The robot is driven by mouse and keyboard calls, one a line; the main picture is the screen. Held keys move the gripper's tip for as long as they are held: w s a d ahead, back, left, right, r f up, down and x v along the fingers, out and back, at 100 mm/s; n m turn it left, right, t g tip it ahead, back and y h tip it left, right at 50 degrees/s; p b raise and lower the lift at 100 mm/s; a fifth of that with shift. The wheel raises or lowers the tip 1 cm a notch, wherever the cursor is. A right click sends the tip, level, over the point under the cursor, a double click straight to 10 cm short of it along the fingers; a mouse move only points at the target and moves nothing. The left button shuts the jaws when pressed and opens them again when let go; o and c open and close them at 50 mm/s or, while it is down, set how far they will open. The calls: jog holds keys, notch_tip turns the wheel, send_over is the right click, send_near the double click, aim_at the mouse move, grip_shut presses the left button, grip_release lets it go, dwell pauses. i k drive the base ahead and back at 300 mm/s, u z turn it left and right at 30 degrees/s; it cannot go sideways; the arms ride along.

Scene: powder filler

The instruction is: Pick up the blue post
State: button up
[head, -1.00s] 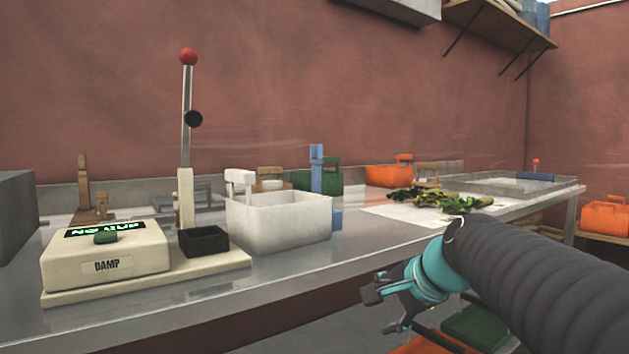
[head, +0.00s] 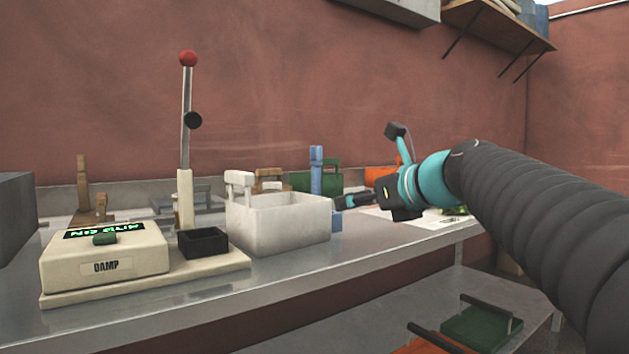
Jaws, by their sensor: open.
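The blue post (head: 316,171) stands upright on the steel bench, just behind the right end of the white box. Its lower part is hidden by the box; a bit of blue (head: 337,221) shows past the box's right side. My gripper (head: 346,201) is open, beside the box's right end and close to the post, a little right of and below its top. The fingers point left. I cannot tell how far apart in depth the fingers and the post are.
The white box (head: 278,224) stands left of my gripper. A green box (head: 331,178) and an orange box (head: 382,177) stand behind. A lower shelf (head: 480,300) holds a green box.

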aim_at(316, 176)
jog(key=i, duration=1.5)
